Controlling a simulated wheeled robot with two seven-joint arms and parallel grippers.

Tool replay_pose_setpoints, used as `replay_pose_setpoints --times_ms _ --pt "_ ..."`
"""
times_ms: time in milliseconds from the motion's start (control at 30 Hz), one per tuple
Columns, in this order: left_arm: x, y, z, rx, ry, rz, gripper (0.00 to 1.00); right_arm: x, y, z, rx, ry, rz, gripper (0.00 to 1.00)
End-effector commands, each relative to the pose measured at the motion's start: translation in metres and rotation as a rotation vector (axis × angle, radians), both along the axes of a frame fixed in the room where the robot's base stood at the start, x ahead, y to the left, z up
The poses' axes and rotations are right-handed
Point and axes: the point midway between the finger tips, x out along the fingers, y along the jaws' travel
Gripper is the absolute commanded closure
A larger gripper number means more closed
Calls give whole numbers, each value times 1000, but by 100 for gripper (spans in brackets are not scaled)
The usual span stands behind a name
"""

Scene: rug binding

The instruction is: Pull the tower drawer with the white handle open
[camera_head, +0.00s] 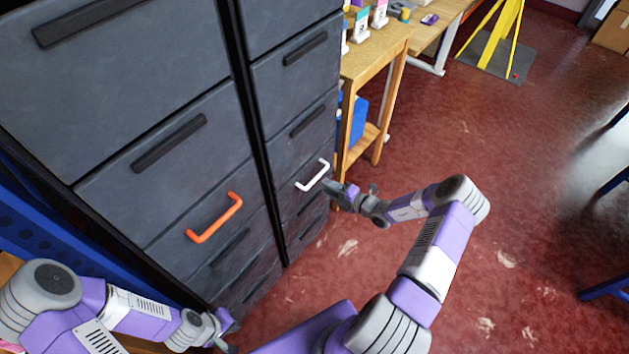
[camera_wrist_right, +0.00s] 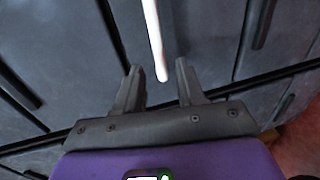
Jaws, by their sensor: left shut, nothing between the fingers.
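The white handle (camera_head: 313,175) is on a drawer (camera_head: 290,160) of the right-hand column of the dark grey drawer tower, which looks shut. My right gripper (camera_head: 335,187) is just to the right of the handle. In the right wrist view my right gripper (camera_wrist_right: 158,82) has its fingers apart, and the white handle (camera_wrist_right: 155,40) runs down toward the gap between the fingertips. The handle does not appear gripped. My left gripper (camera_head: 228,330) is low at the left, near the bottom of the tower, shut and empty.
An orange handle (camera_head: 214,218) sits on a drawer in the left column. A wooden table (camera_head: 375,55) with small items stands right of the tower. A yellow stand (camera_head: 492,40) is at the back. The red floor (camera_head: 500,230) is open at right.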

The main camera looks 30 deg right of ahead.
Motion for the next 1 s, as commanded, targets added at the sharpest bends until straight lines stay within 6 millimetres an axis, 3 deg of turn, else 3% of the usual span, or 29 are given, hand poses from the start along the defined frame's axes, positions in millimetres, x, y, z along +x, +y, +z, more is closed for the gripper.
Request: replay_pose_setpoints --times_ms 500,867,1000 --pt "0 0 -20 0 0 0 100 62 21 -14 15 -3 -16 61" --pt "0 0 -21 0 0 0 100 68 24 -14 15 -2 -17 61" --pt "0 0 -21 0 0 0 100 68 24 -14 14 -2 -16 81"
